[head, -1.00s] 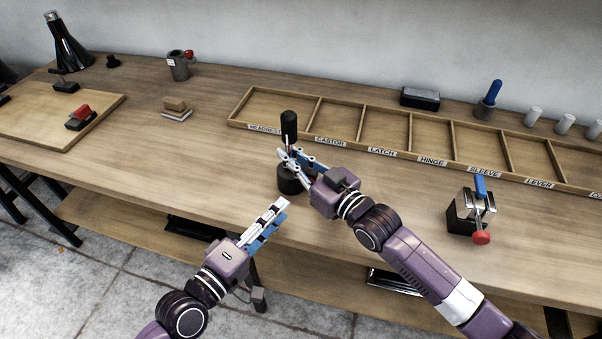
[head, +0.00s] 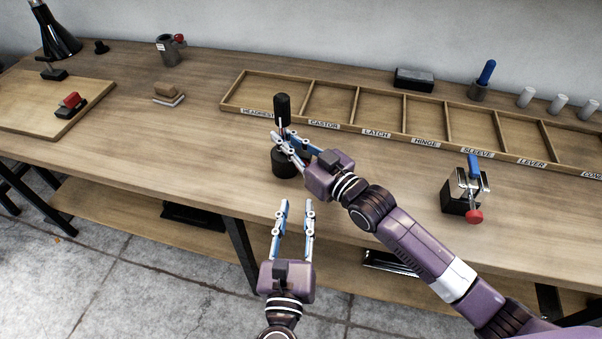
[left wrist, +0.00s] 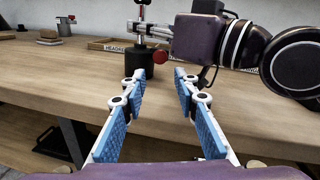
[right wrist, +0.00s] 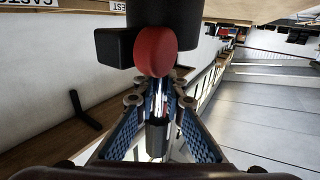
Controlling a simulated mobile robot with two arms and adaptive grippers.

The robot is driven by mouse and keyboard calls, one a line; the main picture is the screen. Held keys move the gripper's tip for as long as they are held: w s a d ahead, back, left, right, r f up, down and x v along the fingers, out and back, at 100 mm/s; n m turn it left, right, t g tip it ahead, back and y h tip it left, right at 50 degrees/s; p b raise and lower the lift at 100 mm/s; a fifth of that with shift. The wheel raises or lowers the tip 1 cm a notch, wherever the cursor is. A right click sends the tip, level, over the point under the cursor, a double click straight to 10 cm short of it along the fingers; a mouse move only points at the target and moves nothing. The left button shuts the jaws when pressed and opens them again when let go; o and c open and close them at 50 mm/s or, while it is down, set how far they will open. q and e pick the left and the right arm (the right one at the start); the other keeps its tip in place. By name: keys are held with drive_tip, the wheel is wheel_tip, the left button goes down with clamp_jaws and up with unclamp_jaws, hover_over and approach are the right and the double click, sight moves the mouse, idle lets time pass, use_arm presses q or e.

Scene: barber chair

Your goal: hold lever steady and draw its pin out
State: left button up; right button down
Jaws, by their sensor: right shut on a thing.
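The lever stands upright with a black grip (head: 283,110) on a metal shaft above a round black base (head: 287,165). My right gripper (head: 284,143) is shut on the shaft, between grip and base. The right wrist view shows the metal shaft (right wrist: 161,95) between its fingers. The pin's red knob (left wrist: 159,57) sits at the side of the base; it also shows in the right wrist view (right wrist: 155,52). The pin's body is hidden. My left gripper (head: 296,203) is open and empty at the table's front edge, short of the knob, which appears between its fingertips.
A compartment tray (head: 365,115) with labels runs along the back. A metal fixture (head: 463,190) with a blue handle and red knob stands at the right. A wooden board (head: 45,100) lies at the left.

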use_arm(q)
drive_tip(key=w, duration=0.3)
drive_tip(key=w+d, duration=0.1)
drive_tip(key=w, duration=0.6)
drive_tip(key=shift+w+d, duration=0.15)
drive_tip(key=shift+d, duration=0.2)
clamp_jaws()
